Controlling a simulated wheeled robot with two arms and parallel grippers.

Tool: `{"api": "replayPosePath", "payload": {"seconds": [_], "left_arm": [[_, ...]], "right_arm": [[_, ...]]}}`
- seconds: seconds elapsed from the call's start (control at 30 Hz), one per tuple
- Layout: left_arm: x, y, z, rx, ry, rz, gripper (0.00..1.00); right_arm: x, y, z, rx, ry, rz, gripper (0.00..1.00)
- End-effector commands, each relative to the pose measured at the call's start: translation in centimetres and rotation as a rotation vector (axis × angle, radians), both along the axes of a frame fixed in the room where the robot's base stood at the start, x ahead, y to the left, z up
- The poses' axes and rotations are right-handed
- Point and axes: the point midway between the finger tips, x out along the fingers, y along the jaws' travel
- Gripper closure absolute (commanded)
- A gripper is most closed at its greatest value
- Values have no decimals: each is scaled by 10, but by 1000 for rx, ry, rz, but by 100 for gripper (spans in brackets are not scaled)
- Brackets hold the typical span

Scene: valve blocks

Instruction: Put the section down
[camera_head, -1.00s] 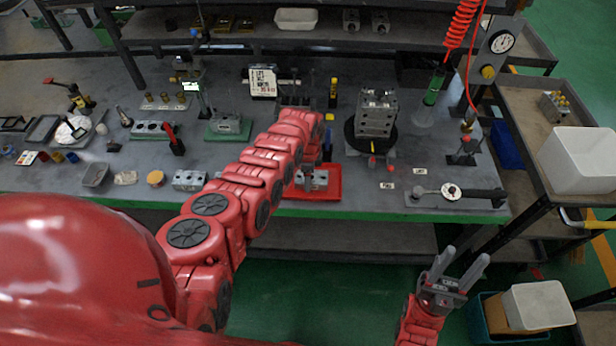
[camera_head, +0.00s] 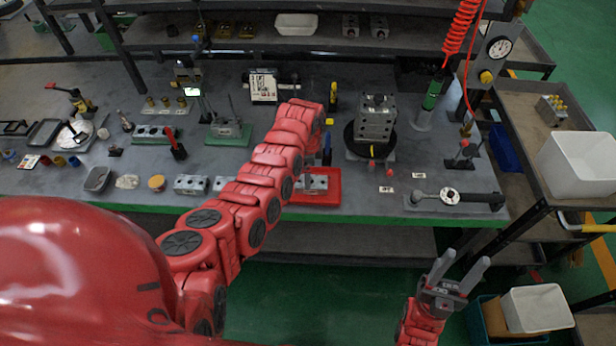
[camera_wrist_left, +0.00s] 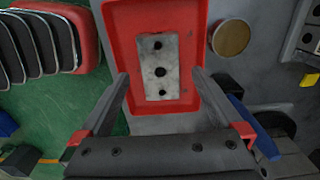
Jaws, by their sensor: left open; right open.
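The section, a grey metal block with three dark holes in a row (camera_wrist_left: 158,62), lies flat in a red tray (camera_wrist_left: 118,25). In the head view the block (camera_head: 313,182) and tray (camera_head: 328,192) are at the front edge of the bench, partly hidden by my left arm. My left gripper (camera_wrist_left: 159,74) is open in the left wrist view, with a finger on each side of the block's near part and gaps to both. In the head view its fingers are mostly hidden. My right gripper (camera_head: 467,259) is open and empty, off the bench's front edge.
A larger metal valve block (camera_head: 376,116) stands on a black round turntable (camera_head: 352,142) right of the tray. A torque wrench (camera_head: 455,198) lies at the right front. Small grey blocks (camera_head: 190,184) sit left of my arm. A green fixture (camera_head: 228,134) stands behind.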

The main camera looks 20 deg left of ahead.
Motion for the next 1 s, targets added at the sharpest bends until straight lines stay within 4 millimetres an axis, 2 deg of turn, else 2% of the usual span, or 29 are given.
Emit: {"api": "replayPosePath", "payload": {"seconds": [0.3, 0.5, 1.0], "left_arm": [[1, 0, 45, -2, -6, 3, 0], [0, 0, 63, -1, 0, 2, 0], [-1, 0, 66, -1, 1, 2, 0]], "right_arm": [[0, 0, -17, 0, 0, 0, 50], [0, 0, -21, 0, 0, 0, 50], [0, 0, -21, 0, 0, 0, 50]]}}
